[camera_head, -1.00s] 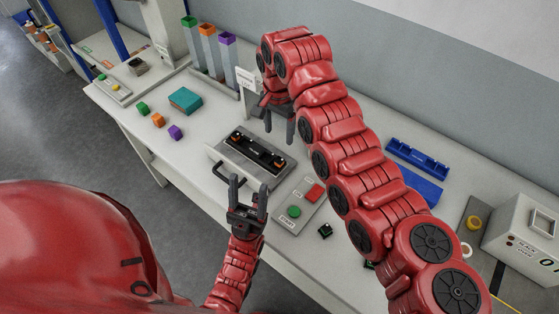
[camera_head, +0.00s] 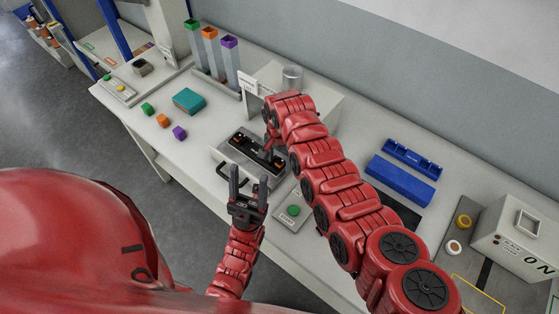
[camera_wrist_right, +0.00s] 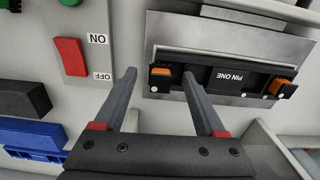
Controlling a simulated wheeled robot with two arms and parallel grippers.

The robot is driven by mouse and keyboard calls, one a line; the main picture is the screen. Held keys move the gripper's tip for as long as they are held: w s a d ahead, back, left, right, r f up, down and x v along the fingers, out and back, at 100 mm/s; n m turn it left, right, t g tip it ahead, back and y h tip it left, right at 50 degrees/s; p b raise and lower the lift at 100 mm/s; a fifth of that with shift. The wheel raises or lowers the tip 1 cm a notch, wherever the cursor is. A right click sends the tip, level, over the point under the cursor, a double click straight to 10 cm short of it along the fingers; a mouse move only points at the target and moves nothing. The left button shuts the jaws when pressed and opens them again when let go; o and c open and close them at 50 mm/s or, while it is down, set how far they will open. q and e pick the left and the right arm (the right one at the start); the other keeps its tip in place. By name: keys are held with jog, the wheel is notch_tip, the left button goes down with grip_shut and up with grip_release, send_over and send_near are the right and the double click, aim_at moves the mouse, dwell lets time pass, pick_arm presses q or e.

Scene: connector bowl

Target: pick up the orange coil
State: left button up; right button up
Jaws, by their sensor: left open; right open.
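A small orange-yellow ring (camera_head: 463,221), which looks like the orange coil, lies at the right by a grey box; I cannot make out its windings. My right gripper (camera_wrist_right: 160,76) is open and empty, far left of it, over the black connector bar (camera_wrist_right: 228,80) marked PIN ONE. Its fingertips are either side of the bar's orange latch (camera_wrist_right: 162,77) in the right wrist view; I cannot tell whether they touch it. In the head view my right arm largely hides this gripper. My left gripper (camera_head: 249,173) is open and empty near the table's front edge.
A white ring (camera_head: 454,247) lies beside the orange-yellow one. The grey box (camera_head: 520,235) stands to their right. A blue block (camera_head: 400,180) and blue rack (camera_head: 413,158) lie behind my right arm. Coloured cubes and a teal box (camera_head: 187,101) are at left.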

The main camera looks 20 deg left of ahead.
jog(key=shift+f, duration=0.15)
grip_shut()
jog(key=shift+w+r, duration=0.1)
jog(key=shift+r, duration=0.1)
dwell(0.4)
